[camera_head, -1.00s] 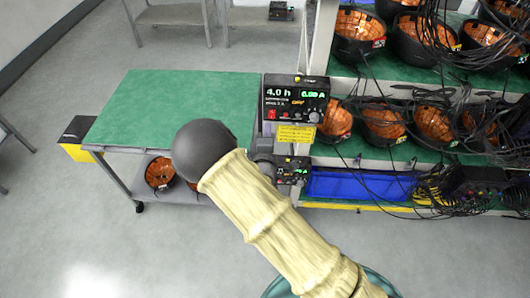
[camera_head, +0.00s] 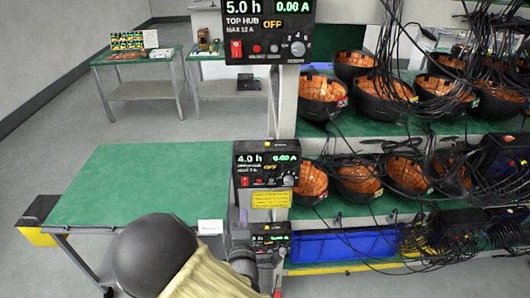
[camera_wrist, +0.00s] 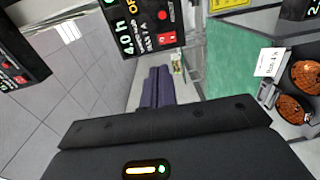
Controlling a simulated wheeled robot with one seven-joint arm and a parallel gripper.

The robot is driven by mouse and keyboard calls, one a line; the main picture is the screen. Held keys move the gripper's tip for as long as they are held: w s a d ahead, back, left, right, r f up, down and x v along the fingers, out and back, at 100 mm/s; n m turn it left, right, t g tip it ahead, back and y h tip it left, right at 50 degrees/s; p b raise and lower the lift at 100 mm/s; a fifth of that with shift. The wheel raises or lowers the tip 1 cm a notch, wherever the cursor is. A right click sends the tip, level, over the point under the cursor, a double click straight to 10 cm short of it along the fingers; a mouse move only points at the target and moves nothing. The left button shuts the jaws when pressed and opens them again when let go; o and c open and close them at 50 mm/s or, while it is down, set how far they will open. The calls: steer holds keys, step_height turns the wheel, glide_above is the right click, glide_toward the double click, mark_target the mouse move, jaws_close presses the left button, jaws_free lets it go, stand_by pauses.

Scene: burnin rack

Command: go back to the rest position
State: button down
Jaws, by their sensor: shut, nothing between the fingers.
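My gripper (camera_wrist: 158,74) shows in the wrist view as two dark fingers held together, with nothing between them. In that view it hangs in front of the 4.0 h power unit (camera_wrist: 143,27), and I cannot tell whether they touch. In the head view my arm, with its cream sleeve and dark round joint, is at the bottom, left of centre. The gripper's fingers cannot be made out there. The 4.0 h unit (camera_head: 266,165) reads 0.00 A and OFF.
The rack (camera_head: 400,128) on the right holds several black bowls with orange insides and many loose cables. A 5.0 h top hub unit (camera_head: 268,32) also reads OFF. A green-topped table (camera_head: 140,185) is bare on top. A blue bin (camera_head: 345,243) sits low.

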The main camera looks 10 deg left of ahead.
steer(key=w+d+f+m+g+h, duration=0.25)
steer(key=d+m+g, duration=0.55)
steer(key=d+m, duration=0.4)
steer(key=s+d+r+m+g+b, duration=0.1)
steer(key=s+d+r+m+g, duration=0.1)
steer(key=s+d, duration=0.4)
steer(key=s+d+r+m+g, duration=0.3)
steer(key=s+d+m, duration=0.3)
steer(key=d, duration=0.5)
steer(key=shift+s+r+g+h+b, duration=0.25)
steer(key=shift+s+g+h+b, duration=0.15)
steer(key=shift+s+g, duration=0.3)
steer(key=shift+w, duration=0.15)
